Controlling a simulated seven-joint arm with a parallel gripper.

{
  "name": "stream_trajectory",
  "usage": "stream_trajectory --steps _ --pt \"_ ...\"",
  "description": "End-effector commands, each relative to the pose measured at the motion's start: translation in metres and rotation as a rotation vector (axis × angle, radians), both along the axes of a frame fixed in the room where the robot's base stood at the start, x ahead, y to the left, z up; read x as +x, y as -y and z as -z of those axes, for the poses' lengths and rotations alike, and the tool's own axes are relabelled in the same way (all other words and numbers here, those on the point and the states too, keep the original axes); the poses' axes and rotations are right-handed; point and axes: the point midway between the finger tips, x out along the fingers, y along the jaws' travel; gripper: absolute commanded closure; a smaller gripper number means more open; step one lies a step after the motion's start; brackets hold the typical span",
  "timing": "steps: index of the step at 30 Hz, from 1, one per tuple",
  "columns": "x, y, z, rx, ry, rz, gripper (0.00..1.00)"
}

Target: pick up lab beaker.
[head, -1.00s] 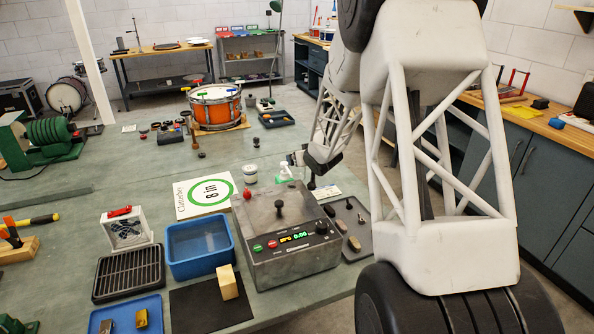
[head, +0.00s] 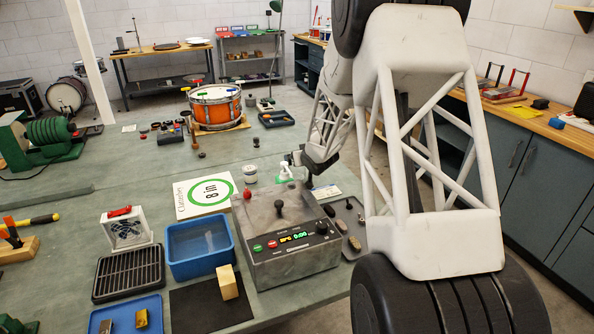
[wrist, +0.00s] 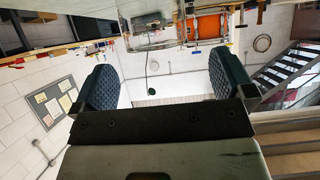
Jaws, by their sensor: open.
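I cannot make out a lab beaker for certain in either view. A faint pale, translucent shape (head: 209,240) shows inside the blue tub (head: 170,263) in the head view, but I cannot tell what it is. My gripper (wrist: 167,85) is open and empty in the wrist view, its two dark padded fingers wide apart. In the head view my gripper is small and partly hidden by my own arm, above the bench behind the grey heater box (head: 300,260).
A white bottle (head: 285,173) and a small white jar (head: 250,174) stand behind the box. A dark tray (head: 355,247) with small items lies to its right. The orange drum (head: 215,107) stands farther back.

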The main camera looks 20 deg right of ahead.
Motion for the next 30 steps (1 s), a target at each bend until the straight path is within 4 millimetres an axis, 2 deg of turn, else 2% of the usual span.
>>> stream_trajectory --steps 8,21,30 --pt "0.006 0.001 0.005 0.001 -0.001 0.0 0.0" --pt "0.035 0.003 0.026 0.0 -0.001 0.0 0.0" --pt "0.043 0.003 0.03 0.0 0.0 0.0 0.0"
